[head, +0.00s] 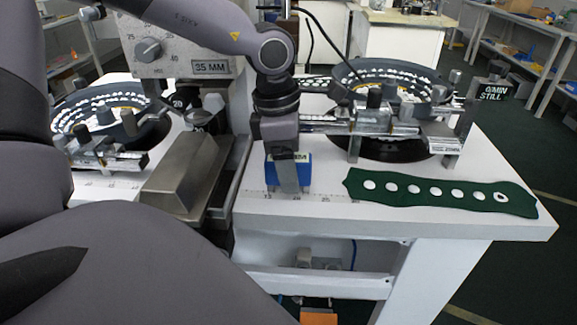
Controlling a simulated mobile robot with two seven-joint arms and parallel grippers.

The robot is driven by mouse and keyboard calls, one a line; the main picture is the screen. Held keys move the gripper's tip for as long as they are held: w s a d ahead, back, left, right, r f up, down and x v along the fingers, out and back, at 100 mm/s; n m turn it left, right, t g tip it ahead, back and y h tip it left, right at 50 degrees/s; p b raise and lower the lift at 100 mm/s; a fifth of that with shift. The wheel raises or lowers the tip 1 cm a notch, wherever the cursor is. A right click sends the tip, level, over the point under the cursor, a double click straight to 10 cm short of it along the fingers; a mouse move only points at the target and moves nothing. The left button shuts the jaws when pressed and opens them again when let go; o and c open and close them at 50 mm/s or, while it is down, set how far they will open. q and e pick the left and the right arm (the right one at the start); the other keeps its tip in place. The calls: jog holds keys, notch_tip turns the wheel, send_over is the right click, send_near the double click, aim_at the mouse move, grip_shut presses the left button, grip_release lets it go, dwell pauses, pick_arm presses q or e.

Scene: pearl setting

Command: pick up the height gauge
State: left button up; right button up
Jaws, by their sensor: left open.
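A small blue block with a white label (302,172), which looks like the height gauge, stands on the white bench near its front edge. My left gripper (288,181) reaches down over it from above. My right gripper is not in view.
A green strip with white discs (440,192) lies to the right on the white bench (400,222). Round bowl feeders stand behind it (385,75) and at the left (100,105). A metal chute (178,178) and a grey box marked 35 MM (180,65) are left of the gripper.

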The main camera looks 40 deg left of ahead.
pick_arm(q)
jog(key=shift+f, duration=0.35)
jog(key=c, duration=1.1)
jog(key=shift+c, duration=0.2)
jog(key=shift+w+r, duration=0.1)
jog(key=shift+r, duration=0.05)
